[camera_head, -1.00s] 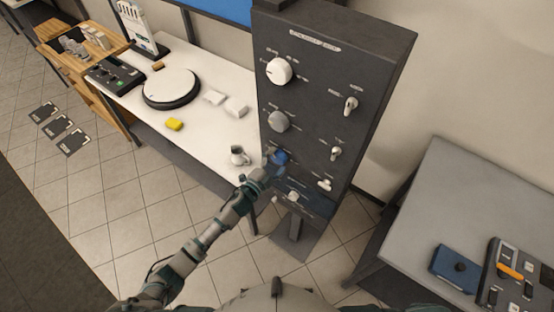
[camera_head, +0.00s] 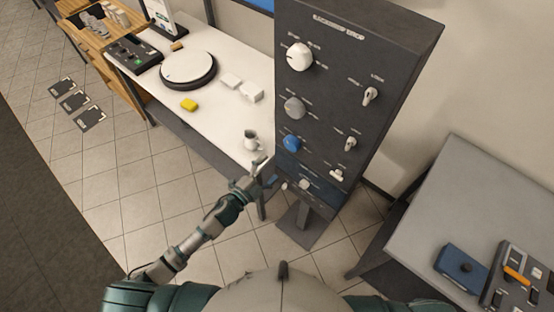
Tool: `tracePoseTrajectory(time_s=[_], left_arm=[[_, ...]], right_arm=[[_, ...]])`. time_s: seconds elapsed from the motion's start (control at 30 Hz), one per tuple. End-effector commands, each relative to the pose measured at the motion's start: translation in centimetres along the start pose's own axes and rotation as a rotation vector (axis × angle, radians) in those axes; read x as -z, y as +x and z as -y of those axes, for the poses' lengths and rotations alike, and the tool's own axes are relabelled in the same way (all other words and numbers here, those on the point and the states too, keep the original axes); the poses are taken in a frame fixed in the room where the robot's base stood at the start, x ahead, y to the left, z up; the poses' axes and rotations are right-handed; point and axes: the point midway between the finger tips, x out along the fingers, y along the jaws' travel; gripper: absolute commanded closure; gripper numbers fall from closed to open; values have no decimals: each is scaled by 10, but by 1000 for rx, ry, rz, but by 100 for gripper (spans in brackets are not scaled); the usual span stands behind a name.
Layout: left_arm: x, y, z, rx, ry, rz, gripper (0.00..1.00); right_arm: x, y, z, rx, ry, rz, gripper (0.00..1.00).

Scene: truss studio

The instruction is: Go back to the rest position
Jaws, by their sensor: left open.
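My left gripper (camera_head: 265,172) is open and empty at the lower left edge of the dark control panel (camera_head: 325,88). It is below and left of the blue knob (camera_head: 292,142), apart from it. The panel also carries a white knob (camera_head: 299,57), a grey knob (camera_head: 294,107) and several white switches along its right side. My left arm reaches in from the lower left. My right gripper is not in view.
A grey table (camera_head: 450,205) at right holds a blue box (camera_head: 461,264) and a button box (camera_head: 517,279). Tiled floor lies between.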

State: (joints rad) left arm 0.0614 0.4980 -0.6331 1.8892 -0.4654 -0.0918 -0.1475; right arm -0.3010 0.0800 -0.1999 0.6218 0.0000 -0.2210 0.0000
Motion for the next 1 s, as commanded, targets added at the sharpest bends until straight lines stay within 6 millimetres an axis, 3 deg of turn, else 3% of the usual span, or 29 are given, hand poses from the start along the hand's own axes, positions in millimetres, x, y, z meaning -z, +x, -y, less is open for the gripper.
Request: tracePoseTrajectory(time_s=[0.67,0.77,0.83,1.0], left_arm=[[-4,-5,-4,-4,-6,10,10],[-28,-6,-22,-24,-46,65,10],[-60,-11,-48,-51,-99,139,10],[-156,-48,-142,-135,-291,394,10]], right_arm=[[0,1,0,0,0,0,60],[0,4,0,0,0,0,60],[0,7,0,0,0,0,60],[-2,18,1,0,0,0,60]])
